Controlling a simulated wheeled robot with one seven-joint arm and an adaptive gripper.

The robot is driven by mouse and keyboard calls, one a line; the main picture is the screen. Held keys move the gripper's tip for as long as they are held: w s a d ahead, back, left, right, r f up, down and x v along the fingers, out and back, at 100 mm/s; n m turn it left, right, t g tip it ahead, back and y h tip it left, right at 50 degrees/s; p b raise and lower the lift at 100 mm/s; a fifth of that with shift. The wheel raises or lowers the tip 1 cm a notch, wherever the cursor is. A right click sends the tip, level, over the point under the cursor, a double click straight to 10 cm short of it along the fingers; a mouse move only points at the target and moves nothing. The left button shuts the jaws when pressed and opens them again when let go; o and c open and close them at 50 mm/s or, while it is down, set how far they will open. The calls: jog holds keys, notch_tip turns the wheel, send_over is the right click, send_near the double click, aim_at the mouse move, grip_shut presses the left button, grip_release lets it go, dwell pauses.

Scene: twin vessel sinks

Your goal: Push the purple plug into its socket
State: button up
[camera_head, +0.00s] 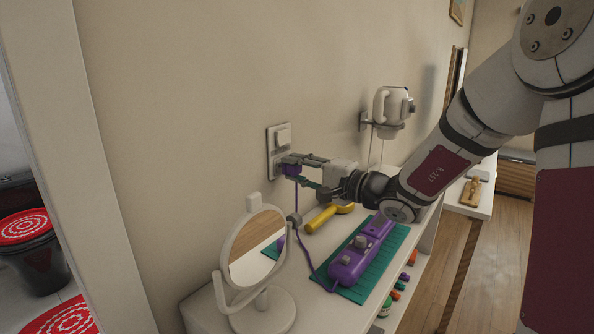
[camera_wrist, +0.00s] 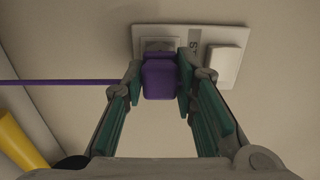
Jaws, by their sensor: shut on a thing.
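My gripper (camera_head: 298,172) is shut on the purple plug (camera_head: 291,168) at the white wall plate (camera_head: 271,146). In the wrist view the plug (camera_wrist: 159,78) sits between the fingertips (camera_wrist: 165,78), in front of the socket (camera_wrist: 160,45) on the plate's left half. The plug covers the lower part of the socket. I cannot tell whether its prongs are in the holes. A white rocker switch (camera_wrist: 223,67) is on the plate's other half. The purple cord (camera_wrist: 60,82) runs from the plug to a purple appliance (camera_head: 358,254) on a green mat (camera_head: 385,265).
A round mirror (camera_head: 255,250) stands at the front of the white counter. A yellow object (camera_head: 325,217) lies behind the purple appliance. A white device (camera_head: 391,108) hangs on the wall to the right. The wall around the plate is clear.

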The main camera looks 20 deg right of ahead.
jog(key=shift+w+a+b, duration=0.35)
jog(key=shift+w+b, duration=0.05)
jog(key=shift+w, duration=0.05)
dwell(0.4)
jog(key=o, duration=1.1)
jog(key=shift+o, duration=0.2)
jog(key=v, duration=1.2)
jog(key=v, duration=1)
jog(key=shift+p, duration=0.35)
